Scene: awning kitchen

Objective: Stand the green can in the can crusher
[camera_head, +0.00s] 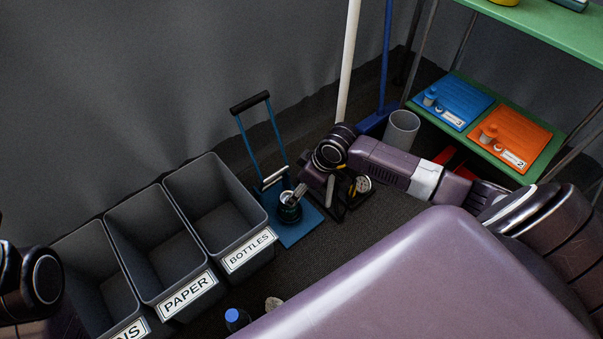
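The can crusher is blue, with a black handle bar (250,102) on two blue uprights and a blue base plate (304,229) on the floor. A small dark green, round thing with a pale metal top, apparently the green can (289,213), is at the front of the crusher, over its base. I cannot tell whether it stands on the plate. My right gripper (338,199) is just right of it, pointing down. Its dark fingers blend with the floor, so their opening and any contact are unclear. My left arm shows only at the left edge; its gripper is out of view.
Grey bins stand left of the crusher, including the paper bin (150,222) and bottles bin (215,205). A blue-capped bottle (236,319) is in front of them. A grey cylindrical bin (402,130) and a green shelf (530,171) with blue and orange boards are at right.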

